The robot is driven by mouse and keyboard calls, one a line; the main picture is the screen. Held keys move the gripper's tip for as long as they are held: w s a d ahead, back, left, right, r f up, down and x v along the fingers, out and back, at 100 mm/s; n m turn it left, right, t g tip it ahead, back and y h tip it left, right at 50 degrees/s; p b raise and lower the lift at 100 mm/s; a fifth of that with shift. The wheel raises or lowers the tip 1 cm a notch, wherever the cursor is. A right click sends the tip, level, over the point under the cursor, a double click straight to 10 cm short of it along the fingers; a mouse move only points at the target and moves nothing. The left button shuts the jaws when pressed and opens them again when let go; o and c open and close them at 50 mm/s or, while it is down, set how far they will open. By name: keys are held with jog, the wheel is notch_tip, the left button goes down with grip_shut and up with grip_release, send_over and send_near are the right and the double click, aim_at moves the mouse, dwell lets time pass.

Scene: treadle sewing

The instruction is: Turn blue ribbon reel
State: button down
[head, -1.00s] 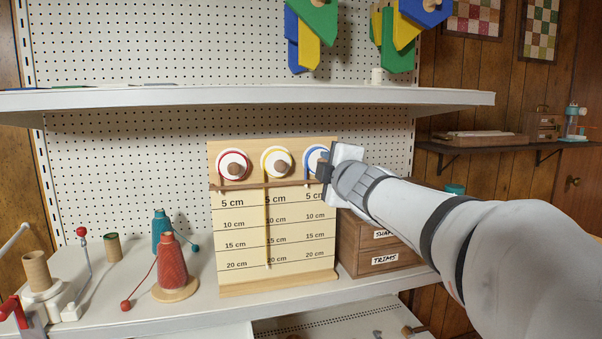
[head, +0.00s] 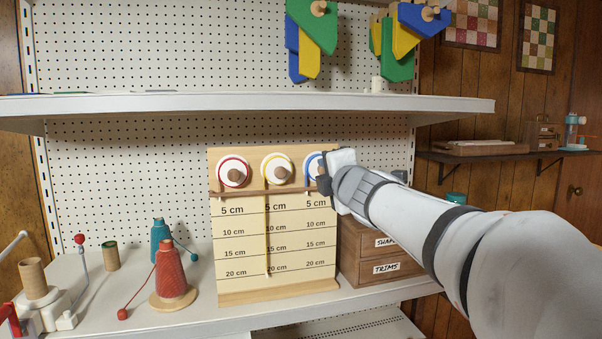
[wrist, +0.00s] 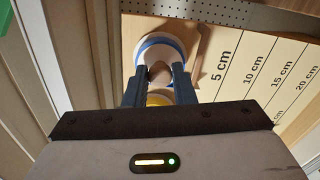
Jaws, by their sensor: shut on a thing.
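The blue ribbon reel (head: 311,164) is the rightmost of three reels on an upright wooden board (head: 240,238) with cm marks. My gripper (head: 323,178) covers its right part in the head view. In the wrist view, the reel (wrist: 151,46) has a white face and a blue rim. My gripper (wrist: 158,86) is shut on its wooden knob (wrist: 160,73), with a dark finger on either side. A short blue ribbon end shows near the reel's left side. Its exact length is hard to tell.
The red reel (head: 233,172) and yellow reel (head: 277,170) sit to the left; yellow ribbon hangs to about 20 cm. A wooden drawer box (head: 370,262) stands close on the right. A shelf (head: 250,104) runs above. Thread cones (head: 171,272) stand at left.

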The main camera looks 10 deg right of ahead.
jog(key=c, duration=1.2)
grip_release()
jog(key=shift+c, duration=0.2)
jog(key=s+d+p, duration=0.1)
jog(key=s, duration=0.6)
jog(key=shift+s+p, duration=0.4)
